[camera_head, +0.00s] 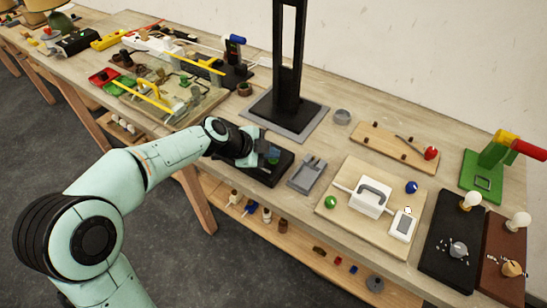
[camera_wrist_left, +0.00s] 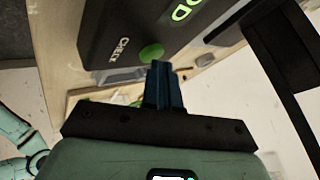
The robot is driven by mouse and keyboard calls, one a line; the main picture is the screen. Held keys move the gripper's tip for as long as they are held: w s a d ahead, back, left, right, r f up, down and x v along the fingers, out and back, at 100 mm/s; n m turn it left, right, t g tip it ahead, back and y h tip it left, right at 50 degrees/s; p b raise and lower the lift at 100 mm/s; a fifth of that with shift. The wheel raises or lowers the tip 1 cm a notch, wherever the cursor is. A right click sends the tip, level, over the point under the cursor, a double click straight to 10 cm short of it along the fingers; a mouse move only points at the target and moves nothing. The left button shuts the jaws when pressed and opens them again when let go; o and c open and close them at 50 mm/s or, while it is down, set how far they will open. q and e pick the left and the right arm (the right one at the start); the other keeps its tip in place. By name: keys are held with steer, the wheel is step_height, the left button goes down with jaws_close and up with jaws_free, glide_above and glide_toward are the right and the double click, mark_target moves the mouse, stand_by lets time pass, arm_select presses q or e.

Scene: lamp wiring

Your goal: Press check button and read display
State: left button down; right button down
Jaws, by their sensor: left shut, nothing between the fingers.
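The check device is a dark box (camera_head: 272,174) on the bench in the head view. In the left wrist view the box (camera_wrist_left: 110,22) shows the word "CHECK", a round green button (camera_wrist_left: 151,53) and, at the top edge, a display (camera_wrist_left: 187,10) with glowing green characters. The legible ones look like "OD"; the rest is cut off. My left gripper (camera_head: 264,151) is over the box. In the left wrist view my left gripper (camera_wrist_left: 161,66) is shut and empty, its tips right by the green button; I cannot tell whether they touch. My right gripper is not in view.
A tall black frame on a grey base (camera_head: 287,118) stands just behind the device. A grey tray (camera_head: 307,174) lies to its right, then a wooden board with a white switch (camera_head: 371,197). A cluttered board with yellow bars (camera_head: 160,95) is at the left.

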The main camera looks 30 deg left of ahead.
mark_target(270, 161)
arm_select(q)
steer(key=shift+r, duration=0.6)
steer(key=shift+r, duration=0.1)
steer(key=shift+r+p, duration=1.45)
steer(key=shift+r, duration=1)
